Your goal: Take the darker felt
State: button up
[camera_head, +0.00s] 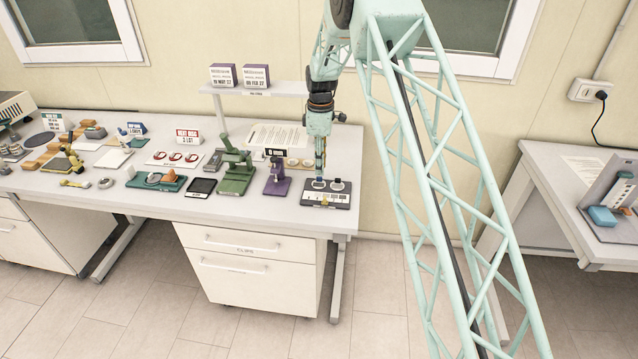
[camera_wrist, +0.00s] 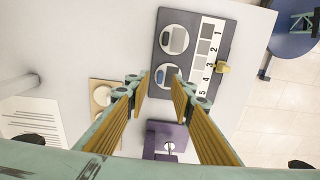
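A dark grey board (camera_wrist: 196,82) has two round white dishes and a printed strip of grey patches numbered 1 to 5; in the head view it lies near the bench's right end (camera_head: 326,202). The upper dish in the wrist view holds a grey felt-like piece (camera_wrist: 176,39). The lower dish holds a small blue piece (camera_wrist: 160,76), partly framed by my fingertips. I cannot tell surely which felt is darker. My gripper (camera_wrist: 158,86) points down, open, nothing between its fingers. In the head view it is above the board's left dish (camera_head: 319,183).
A purple press (camera_head: 277,178) stands just left of the board, and a green press (camera_head: 236,172) beyond it. A yellow knob (camera_wrist: 223,67) sits on the board's edge. A shelf post (camera_head: 221,122) rises behind. The bench's right edge is close.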

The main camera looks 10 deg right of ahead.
aim_at(320, 177)
jog(key=shift+a+f, duration=0.1)
jog(key=shift+f, duration=2.15)
jog(key=c, duration=0.7)
